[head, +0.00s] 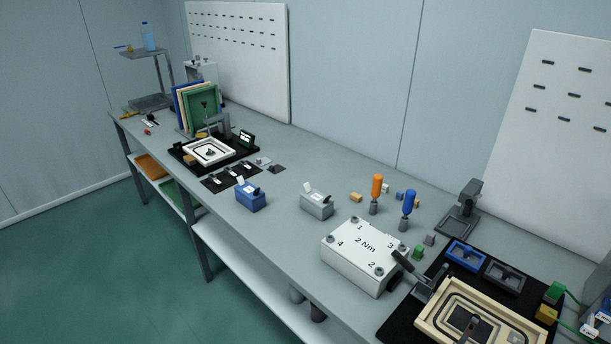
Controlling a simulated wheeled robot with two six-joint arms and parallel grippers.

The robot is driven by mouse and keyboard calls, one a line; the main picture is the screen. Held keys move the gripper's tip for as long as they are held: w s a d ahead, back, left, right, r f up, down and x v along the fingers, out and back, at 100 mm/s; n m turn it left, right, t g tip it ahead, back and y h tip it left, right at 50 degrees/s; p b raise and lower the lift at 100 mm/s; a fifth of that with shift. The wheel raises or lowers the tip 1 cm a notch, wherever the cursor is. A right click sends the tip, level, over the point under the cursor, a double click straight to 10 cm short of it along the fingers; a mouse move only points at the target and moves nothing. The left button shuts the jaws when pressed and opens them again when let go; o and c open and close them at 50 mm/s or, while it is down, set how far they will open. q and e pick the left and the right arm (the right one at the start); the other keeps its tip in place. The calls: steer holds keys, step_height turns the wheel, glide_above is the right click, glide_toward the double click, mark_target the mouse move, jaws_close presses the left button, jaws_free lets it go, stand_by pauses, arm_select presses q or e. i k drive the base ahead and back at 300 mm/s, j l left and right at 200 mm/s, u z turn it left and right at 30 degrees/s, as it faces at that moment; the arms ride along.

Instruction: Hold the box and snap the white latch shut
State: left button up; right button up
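Two small boxes stand apart on the bench. The blue box (251,200) is left of centre, with a small white piece and a dark piece on its top. The grey box (317,208) is near the middle, with a white upright piece (308,187) and a small dark piece on its top. Either white piece may be the latch; they are too small to tell, and so is whether a latch is open or shut. Neither of my grippers is in view, and nothing is holding either box.
A large white block (362,264) marked "2 Nm" stands right of the grey box. Orange (377,187) and blue (409,204) handled tools stand behind it. A cream frame fixture (437,314) lies on a black mat at lower right. Bare bench (280,205) lies between the boxes.

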mark_target(312, 201)
steer(key=i+j+z, duration=0.15)
steer(key=j+z, duration=0.25)
steer(key=i+j+z, duration=0.1)
steer(key=z, duration=0.3)
steer(key=j+z, duration=0.4)
steer(key=i+j, duration=0.05)
